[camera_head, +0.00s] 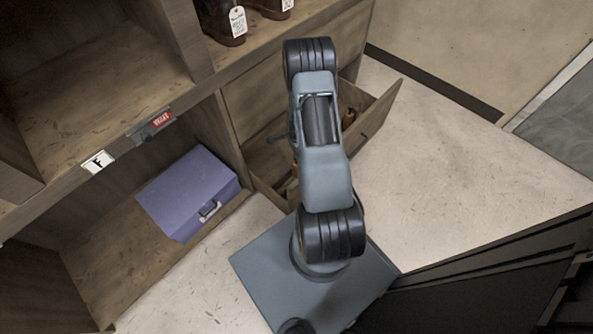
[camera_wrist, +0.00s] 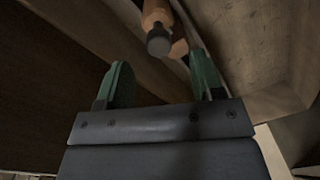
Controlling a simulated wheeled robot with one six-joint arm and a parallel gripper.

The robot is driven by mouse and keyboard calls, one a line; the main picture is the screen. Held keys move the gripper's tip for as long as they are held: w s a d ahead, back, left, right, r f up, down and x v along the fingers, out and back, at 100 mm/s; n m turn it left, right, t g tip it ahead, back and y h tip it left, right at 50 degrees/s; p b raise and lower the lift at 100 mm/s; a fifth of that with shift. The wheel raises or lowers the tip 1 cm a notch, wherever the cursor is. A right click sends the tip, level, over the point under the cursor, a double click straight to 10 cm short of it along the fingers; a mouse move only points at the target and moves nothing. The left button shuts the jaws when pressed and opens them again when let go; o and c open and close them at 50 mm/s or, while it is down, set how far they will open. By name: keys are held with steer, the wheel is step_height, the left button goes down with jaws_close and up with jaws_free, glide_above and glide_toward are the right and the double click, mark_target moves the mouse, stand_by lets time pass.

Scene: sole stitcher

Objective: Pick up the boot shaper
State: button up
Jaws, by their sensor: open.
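In the wrist view, a wooden piece with a dark round end, likely the boot shaper (camera_wrist: 157,15), shows at the top. My gripper (camera_wrist: 159,68) is open, with its two green fingers apart below it. The dark end lies just beyond the fingertips, roughly centred between them, and nothing is held. In the head view my arm hangs over an open wooden drawer (camera_head: 378,118) and hides my gripper. A small brown piece (camera_head: 348,117) shows in the drawer beside my arm; I cannot tell whether it is the same thing.
Drawer walls rise close around my gripper. A purple case (camera_head: 188,192) lies on the lower shelf to the left. Brown boots with tags (camera_head: 224,24) stand on the shelf above the drawer. Pale floor (camera_head: 455,165) is clear to the right.

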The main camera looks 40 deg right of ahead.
mark_target(296, 168)
steer(key=shift+f+b, duration=1.4)
steer(key=shift+f, duration=1.8)
steer(key=shift+w, duration=0.1)
jaws_close()
